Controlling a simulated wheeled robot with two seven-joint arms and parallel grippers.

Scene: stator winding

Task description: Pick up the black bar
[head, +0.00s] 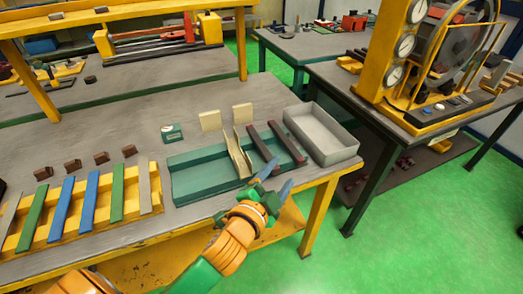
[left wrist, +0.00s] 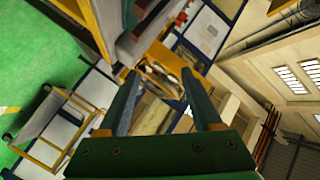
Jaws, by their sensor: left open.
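I cannot tell which one the task means. My left gripper (head: 281,174) is open and empty, just in front of the near ends of the bars, apart from them as far as I can see. The left wrist view shows its two fingers (left wrist: 158,75) spread with nothing between them. My right gripper is not in view.
A tan angled piece (head: 238,155) stands in the tray left of the bars. A grey open bin (head: 322,135) is at the right. A yellow rack (head: 80,222) with coloured strips is at the left. Two beige blocks (head: 210,120) stand behind the tray.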

